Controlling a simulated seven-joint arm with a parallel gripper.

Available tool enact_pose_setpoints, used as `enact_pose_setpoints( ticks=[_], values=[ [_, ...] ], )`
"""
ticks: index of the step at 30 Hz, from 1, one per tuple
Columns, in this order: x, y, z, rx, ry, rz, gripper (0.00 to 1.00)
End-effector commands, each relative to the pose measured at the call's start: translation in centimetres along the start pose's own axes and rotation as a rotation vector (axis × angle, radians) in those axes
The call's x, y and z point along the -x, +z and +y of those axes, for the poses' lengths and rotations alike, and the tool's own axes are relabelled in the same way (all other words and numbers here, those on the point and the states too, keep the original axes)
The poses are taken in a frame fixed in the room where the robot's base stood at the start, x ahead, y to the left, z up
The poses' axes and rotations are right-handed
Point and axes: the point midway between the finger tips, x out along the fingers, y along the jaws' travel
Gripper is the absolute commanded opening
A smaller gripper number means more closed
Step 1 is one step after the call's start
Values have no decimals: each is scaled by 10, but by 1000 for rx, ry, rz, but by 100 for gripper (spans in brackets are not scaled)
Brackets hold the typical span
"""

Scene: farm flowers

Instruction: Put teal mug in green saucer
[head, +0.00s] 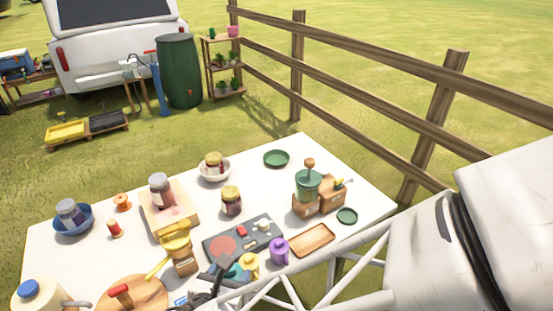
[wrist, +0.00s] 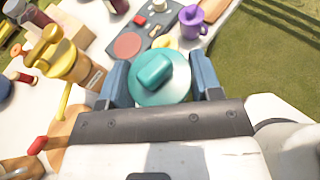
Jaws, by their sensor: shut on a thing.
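The teal mug (wrist: 172,92) is between the two fingers of my gripper (wrist: 161,82) in the wrist view, with a rounded teal part facing the camera. The fingers are shut on its sides. In the head view my gripper (head: 221,272) is at the front edge of the table, and the teal mug (head: 238,272) is partly hidden behind it and a yellow mug. I cannot tell whether the mug touches the table. A green saucer (head: 347,216) lies at the table's right side, and a larger green dish (head: 276,158) lies at the back; both look empty.
A yellow mug (head: 250,263) and a purple mug (head: 279,250) stand close by, right of the teal mug. A dark stove-like board (head: 212,248), a wooden tray (head: 312,240) and a green grinder (head: 308,184) are nearby. A yellow-topped grinder (head: 176,240) stands left.

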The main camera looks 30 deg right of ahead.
Motion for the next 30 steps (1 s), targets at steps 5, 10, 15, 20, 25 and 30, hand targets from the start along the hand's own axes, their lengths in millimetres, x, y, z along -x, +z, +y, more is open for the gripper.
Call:
enact_pose_setpoints(
  ticks=[5, 10, 15, 20, 25, 30],
  values=[
    [-13, 12, 16, -15, -37, -3, 32],
    [-28, 22, 31, -30, -69, -3, 32],
    [-44, 33, 44, -43, -102, -6, 32],
    [-62, 43, 56, -56, -133, -6, 32],
    [-83, 53, 67, -69, -164, -8, 32],
    [-106, 64, 76, -82, -197, -9, 32]
  ],
)
